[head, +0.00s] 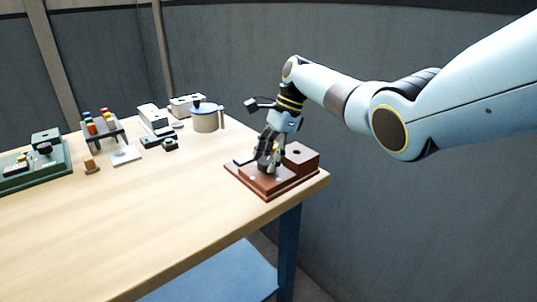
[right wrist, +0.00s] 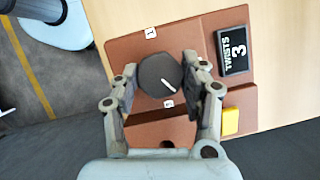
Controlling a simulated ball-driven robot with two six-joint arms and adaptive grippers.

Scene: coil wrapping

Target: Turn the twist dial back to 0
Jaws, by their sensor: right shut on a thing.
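The twist dial (right wrist: 158,75) is a dark, many-sided knob with a white pointer line, on a reddish-brown base (right wrist: 125,48). In the right wrist view its pointer slants toward the lower right. My right gripper (right wrist: 166,82) has its fingers on both sides of the dial and is shut on it. A black display (right wrist: 233,49) beside it reads "3 TWISTS". Small white labels sit on the base above and below the dial. In the head view the base (head: 264,191) is at the table's right corner, and my right gripper (head: 268,165) hides the dial. My left gripper is not in view.
A yellow block (right wrist: 230,121) sits on the base near the display. On the table (head: 180,200) are a green device (head: 60,175), a rack of coloured pegs (head: 104,130) and a grey pot (head: 206,119). The table's front middle is clear.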

